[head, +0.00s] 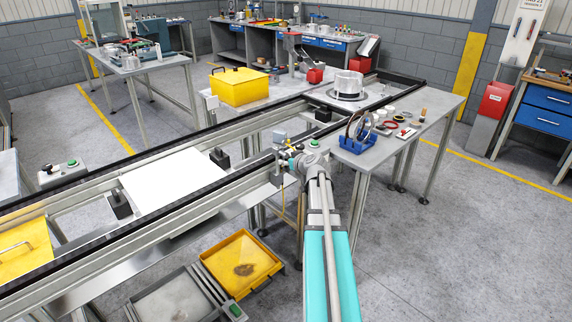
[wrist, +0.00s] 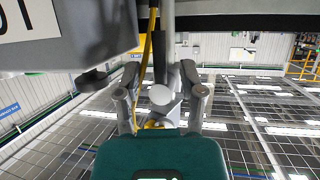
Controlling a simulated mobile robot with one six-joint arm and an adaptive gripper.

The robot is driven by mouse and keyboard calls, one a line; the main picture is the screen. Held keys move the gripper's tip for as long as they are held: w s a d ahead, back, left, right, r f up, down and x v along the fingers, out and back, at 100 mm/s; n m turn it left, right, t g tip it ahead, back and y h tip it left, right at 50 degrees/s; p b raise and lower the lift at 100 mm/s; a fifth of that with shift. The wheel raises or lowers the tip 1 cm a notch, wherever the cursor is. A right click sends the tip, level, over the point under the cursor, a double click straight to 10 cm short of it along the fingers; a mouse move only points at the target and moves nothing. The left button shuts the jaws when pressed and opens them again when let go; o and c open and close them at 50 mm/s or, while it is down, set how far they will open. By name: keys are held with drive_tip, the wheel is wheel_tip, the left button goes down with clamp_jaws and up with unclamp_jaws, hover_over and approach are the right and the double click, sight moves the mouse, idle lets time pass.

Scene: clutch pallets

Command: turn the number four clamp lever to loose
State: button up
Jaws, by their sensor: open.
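In the wrist view my gripper (wrist: 160,70) is open, its two grey fingers pointing up the picture. A grey box (wrist: 70,35) with a white label (wrist: 35,15) fills the upper left; the label is cut off and shows only part of a number. A short dark handle-like piece (wrist: 98,78) sticks out under this box, beside the left finger; I cannot tell whether it is the number four clamp lever or touches the finger. In the head view my gripper (head: 286,158) is at the near rail of the conveyor frame, small and partly hidden by my arm.
The conveyor frame (head: 60,256) runs diagonally and carries a white plate (head: 172,182). A yellow box (head: 240,88) stands behind it. A grey table (head: 375,150) with rings and small parts lies right of my gripper. A yellow tray (head: 243,250) is below. The floor at right is clear.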

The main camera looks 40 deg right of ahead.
drive_tip(key=shift+w+f, duration=0.25)
drive_tip(key=shift+w, duration=0.3)
clamp_jaws()
